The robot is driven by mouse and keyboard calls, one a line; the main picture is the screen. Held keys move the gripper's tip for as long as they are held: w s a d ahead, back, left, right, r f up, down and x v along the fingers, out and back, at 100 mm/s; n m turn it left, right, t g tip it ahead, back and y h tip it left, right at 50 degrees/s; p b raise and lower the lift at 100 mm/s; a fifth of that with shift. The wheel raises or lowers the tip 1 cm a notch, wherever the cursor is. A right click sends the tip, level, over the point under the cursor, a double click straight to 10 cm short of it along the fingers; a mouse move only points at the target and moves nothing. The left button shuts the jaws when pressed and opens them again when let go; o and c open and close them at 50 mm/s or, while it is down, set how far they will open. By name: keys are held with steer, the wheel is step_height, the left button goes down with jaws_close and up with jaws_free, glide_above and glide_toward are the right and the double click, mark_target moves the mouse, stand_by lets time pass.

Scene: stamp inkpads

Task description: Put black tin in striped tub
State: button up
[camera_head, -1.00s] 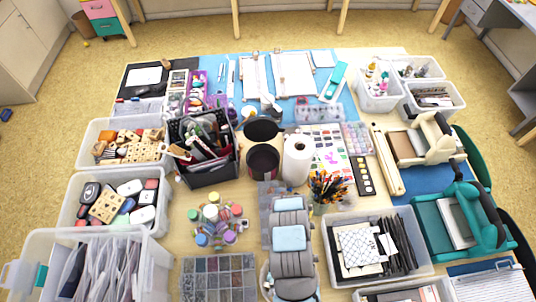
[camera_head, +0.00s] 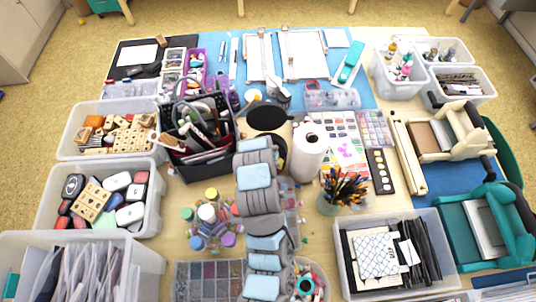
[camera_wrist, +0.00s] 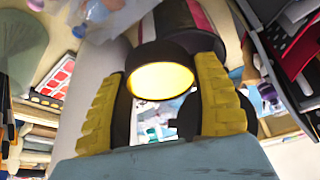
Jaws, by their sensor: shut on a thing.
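My gripper (camera_wrist: 162,70) shows in the wrist view, with its yellow ridged pads closed on the two sides of a short black tin (camera_wrist: 167,50). The tin's end facing the camera is lit yellow. The striped tub (camera_wrist: 205,18), with pink, white and dark bands, stands beyond the tin at the top of the wrist view. I cannot tell whether the tin touches it or how high it is above it. In the head view my arm hides the tin and most of the tub.
A white paper roll (camera_head: 308,150) stands right of my gripper, and a dark caddy of tools (camera_head: 198,135) stands left. A black round piece (camera_head: 267,117) sits just beyond. A brush cup (camera_head: 342,190) and paint bottles (camera_head: 210,222) are nearby on the crowded table.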

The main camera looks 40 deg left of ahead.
steer(key=shift+w+a+f, duration=0.3)
steer(key=shift+w+a, duration=0.25)
steer(key=shift+w, duration=0.05)
steer(key=shift+w+a+f, duration=0.3)
steer(key=shift+w+a, duration=0.25)
steer(key=shift+w, duration=0.05)
steer(key=w+a+f, duration=0.1)
steer(key=w+f, duration=0.1)
steer(key=f, duration=0.1)
steer(key=a+f, duration=0.1)
steer(key=shift+w+a+f, duration=0.3)
steer(key=shift+w, duration=0.1)
steer(key=shift+w+a+f, duration=0.3)
steer(key=shift+w+f, duration=0.05)
steer(key=shift+f, duration=0.3)
steer(key=shift+w+f, duration=0.1)
steer(key=shift+f, duration=1.45)
steer(key=shift+f, duration=0.15)
steer(key=o, duration=0.9)
steer(key=shift+o, duration=0.2)
steer(key=shift+r, duration=0.25)
